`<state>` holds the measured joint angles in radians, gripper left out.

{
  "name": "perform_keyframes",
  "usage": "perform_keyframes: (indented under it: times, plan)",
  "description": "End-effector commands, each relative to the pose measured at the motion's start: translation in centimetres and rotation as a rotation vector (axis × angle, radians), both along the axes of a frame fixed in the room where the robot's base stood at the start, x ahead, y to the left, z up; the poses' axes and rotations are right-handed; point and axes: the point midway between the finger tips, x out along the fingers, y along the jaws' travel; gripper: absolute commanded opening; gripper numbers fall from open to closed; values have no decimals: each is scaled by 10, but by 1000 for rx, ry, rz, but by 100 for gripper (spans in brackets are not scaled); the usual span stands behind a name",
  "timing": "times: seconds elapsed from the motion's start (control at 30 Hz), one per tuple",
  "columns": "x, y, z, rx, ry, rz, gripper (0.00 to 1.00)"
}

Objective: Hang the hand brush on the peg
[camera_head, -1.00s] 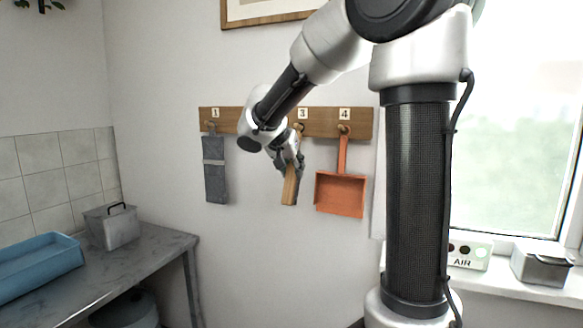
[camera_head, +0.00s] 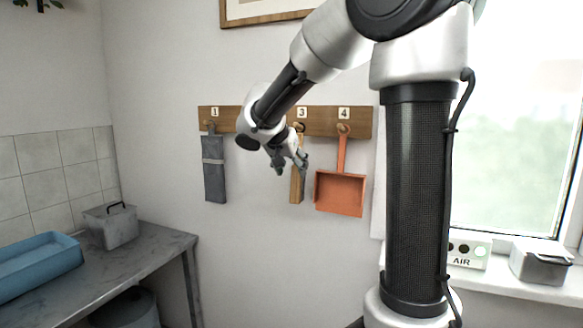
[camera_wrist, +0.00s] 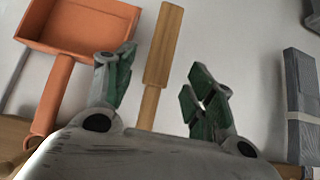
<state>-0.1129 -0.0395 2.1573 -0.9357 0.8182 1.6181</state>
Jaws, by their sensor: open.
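The wooden hand brush (camera_head: 296,187) hangs close to upright against the wall below the number 3 peg (camera_head: 298,127) on the wooden rail (camera_head: 320,120). Its upper end is partly hidden by my gripper (camera_head: 290,165), so I cannot see how it meets the peg. My gripper is open and empty, just left of and in front of the brush. In the wrist view the brush (camera_wrist: 164,45) shows beyond the spread green-padded fingers, and its narrow handle runs down behind the gripper body.
A grey hanging item (camera_head: 214,170) is under number 1 at left. An orange dustpan (camera_head: 340,192) hangs under number 4, close right of the brush. A worktop (camera_head: 140,262) with a blue tray (camera_head: 40,268) and a grey box (camera_head: 112,228) is at lower left.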

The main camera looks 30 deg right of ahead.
Motion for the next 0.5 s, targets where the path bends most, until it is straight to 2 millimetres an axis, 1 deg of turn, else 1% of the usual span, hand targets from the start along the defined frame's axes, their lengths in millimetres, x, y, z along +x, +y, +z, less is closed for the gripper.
perform_keyframes:
  times: [0.17,0.4,0.5]
  plan:
    - [-10,16,21,1,-6,4,55]
    - [-34,45,60,1,-4,5,55]
    - [-41,55,72,0,-4,4,55]
